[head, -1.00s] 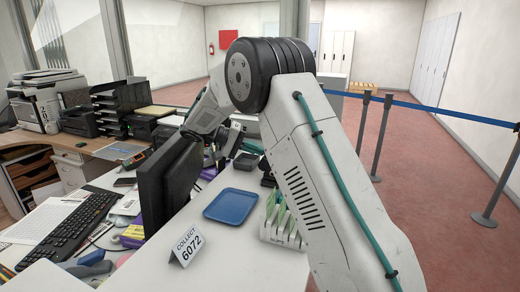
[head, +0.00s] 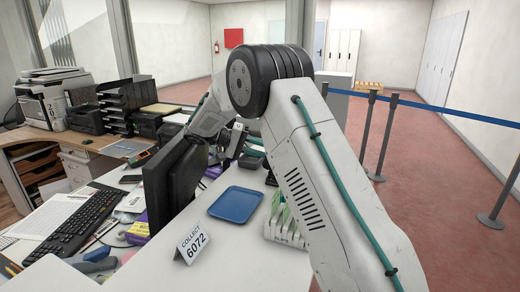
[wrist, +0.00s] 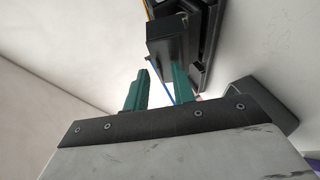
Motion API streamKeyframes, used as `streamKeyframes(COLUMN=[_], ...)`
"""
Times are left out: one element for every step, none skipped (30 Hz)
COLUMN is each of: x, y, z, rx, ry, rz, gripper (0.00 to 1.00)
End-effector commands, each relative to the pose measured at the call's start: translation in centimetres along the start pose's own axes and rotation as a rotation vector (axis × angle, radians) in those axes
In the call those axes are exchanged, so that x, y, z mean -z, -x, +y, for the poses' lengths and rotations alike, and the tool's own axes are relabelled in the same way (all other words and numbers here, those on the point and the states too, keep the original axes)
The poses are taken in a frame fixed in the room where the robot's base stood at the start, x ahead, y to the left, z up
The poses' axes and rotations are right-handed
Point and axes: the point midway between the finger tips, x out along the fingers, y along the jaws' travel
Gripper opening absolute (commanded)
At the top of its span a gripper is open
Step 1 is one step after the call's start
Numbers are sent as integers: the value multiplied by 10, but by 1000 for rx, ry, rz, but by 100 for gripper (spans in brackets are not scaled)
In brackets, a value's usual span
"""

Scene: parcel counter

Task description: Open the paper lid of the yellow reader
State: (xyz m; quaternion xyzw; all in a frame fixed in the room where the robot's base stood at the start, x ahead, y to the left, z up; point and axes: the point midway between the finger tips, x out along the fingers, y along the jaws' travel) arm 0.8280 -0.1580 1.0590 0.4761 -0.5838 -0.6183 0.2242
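I cannot make out the yellow reader or its paper lid for certain in either view. In the wrist view my gripper (wrist: 158,88) shows two green fingers standing apart, with nothing visible between them. A dark box-like thing (wrist: 168,40) with a thin yellow edge at the top lies just beyond the fingertips; I cannot tell whether it is the reader. In the head view my arm reaches over the counter behind the monitor, and its end is mostly hidden there.
The black monitor (head: 172,185) stands close to my arm. A blue tray (head: 236,205), a "COLLECT 6072" sign (head: 191,244) and a white rack of green slips (head: 283,228) stand on the white counter (head: 235,265). A keyboard (head: 75,225) lies at left. Belt posts (head: 381,140) stand at right.

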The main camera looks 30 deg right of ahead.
Motion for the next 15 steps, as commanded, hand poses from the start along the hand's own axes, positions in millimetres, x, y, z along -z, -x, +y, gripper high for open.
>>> streamKeyframes(x=[0,0,0,0,0,1,1,2,3,3,4,5,6,-1,-10], y=[0,0,0,1,1,2,3,4,6,8,9,11,13,11,9], z=[0,0,0,1,2,5,7,10,15,20,24,30,36,37,39], rx=[0,0,0,1,1,1,2,2,2,2,2,2,2,1,0], ry=[0,0,0,-1,-1,-2,-2,-3,-3,-3,-3,-4,-3,0,1], rz=[0,0,0,1,1,1,1,1,1,1,0,0,0,1,1], gripper=[25,25,25,25,25,25,25,25,25,25,25,25,25,25,25])
